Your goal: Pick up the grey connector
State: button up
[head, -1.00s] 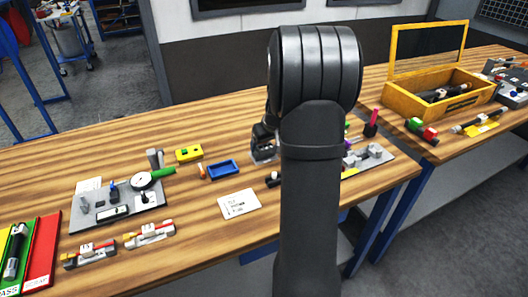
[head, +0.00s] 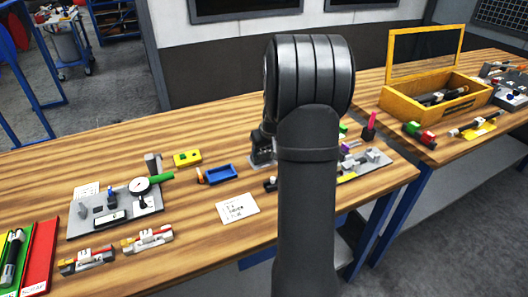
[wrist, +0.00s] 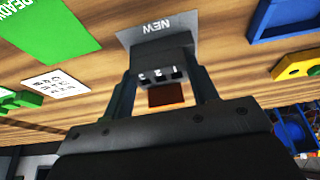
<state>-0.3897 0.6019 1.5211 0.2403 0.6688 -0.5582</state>
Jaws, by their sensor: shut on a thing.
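My gripper (wrist: 162,82) is shut on the grey connector (wrist: 162,66), a small block with the digits 1 2 3 and dark openings on its face. The connector sits between the two fingers in the wrist view, in front of a grey plate (wrist: 150,34) marked NEW. I cannot tell whether it still touches the plate. In the head view my gripper (head: 262,156) is low over the table, partly hidden behind my arm, and the connector cannot be made out there.
A blue tray (head: 220,174) and a yellow block (head: 187,157) lie left of my gripper. A white card (head: 237,208) lies in front. A grey fixture board with a dial gauge (head: 140,186) stands further left. An open yellow box (head: 440,97) is at the right.

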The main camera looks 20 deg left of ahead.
notch_tip(320, 180, up, 4)
jog(key=s+d+r, duration=0.1)
jog(key=d+r, duration=0.5)
jog(key=d, duration=0.4)
send_near(265, 151)
jog(key=s+a, duration=0.4)
jog(key=s+a+f, duration=0.1)
jog(key=s+a, duration=0.4)
jog(key=a, duration=0.3)
jog(key=shift+s+a+f, duration=0.2)
jog(key=shift+a+f, duration=0.05)
jog(key=shift+a, duration=0.1)
jog(key=shift+f, duration=0.1)
jog(key=shift+f, duration=2.7)
jog(key=shift+f, duration=0.7)
